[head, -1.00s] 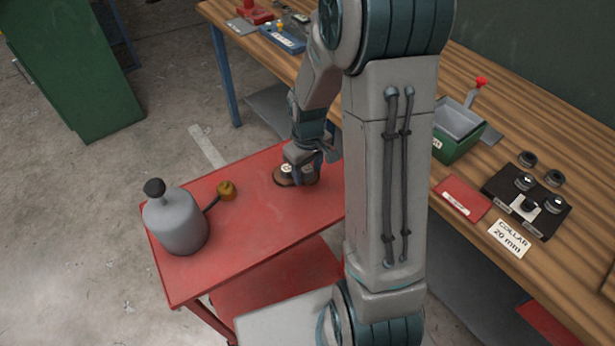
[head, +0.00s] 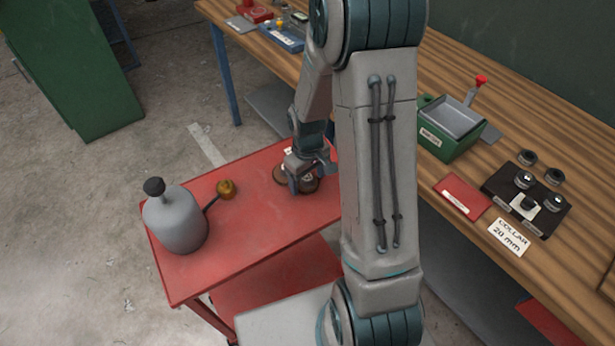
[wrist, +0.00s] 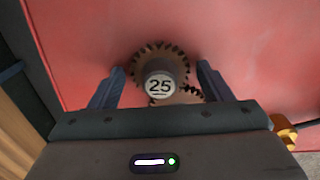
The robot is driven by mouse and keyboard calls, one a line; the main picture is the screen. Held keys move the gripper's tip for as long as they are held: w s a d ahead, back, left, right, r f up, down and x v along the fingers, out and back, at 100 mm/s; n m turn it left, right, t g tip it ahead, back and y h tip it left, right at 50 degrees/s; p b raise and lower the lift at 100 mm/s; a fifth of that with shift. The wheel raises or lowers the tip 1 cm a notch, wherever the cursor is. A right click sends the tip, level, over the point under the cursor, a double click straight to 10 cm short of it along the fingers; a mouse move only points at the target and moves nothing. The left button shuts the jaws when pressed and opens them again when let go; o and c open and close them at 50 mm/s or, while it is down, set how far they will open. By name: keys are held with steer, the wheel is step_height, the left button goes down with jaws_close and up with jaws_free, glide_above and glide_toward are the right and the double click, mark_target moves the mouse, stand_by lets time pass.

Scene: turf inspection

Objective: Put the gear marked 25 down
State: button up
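The gear marked 25 (wrist: 160,86) is brown and toothed with a pale hub face reading 25. In the wrist view it is between the two fingers of my gripper (wrist: 160,88), with a gap on each side of the hub. The fingers are open. A second brown gear (wrist: 186,96) shows partly behind the hub, overlapping the first. In the head view my gripper (head: 306,178) is low over the red cart top (head: 250,222), and the brown gears (head: 281,175) there are partly hidden by it. I cannot tell exactly what the 25 gear rests on.
A grey canister (head: 177,222) with a black knob and a brass-coloured piece (head: 226,189) stand on the cart's left. A wooden bench (head: 462,68) on the right holds a green bin (head: 449,142), a black block (head: 498,187) with collars, and a card (head: 509,237). The cart's front is clear.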

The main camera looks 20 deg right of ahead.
mark_target(308, 178)
steer(key=shift+r, duration=0.15)
step_height(308, 178, up, 12)
steer(key=s+a+r+m+t, duration=0.1)
steer(key=s+r+m, duration=0.1)
steer(key=s+r, duration=0.3)
steer(key=s+a+r+m+t, duration=0.2)
steer(key=s+r, duration=0.3)
steer(key=s, duration=0.5)
steer(key=shift+s, duration=0.25)
steer(key=shift+a, duration=0.1)
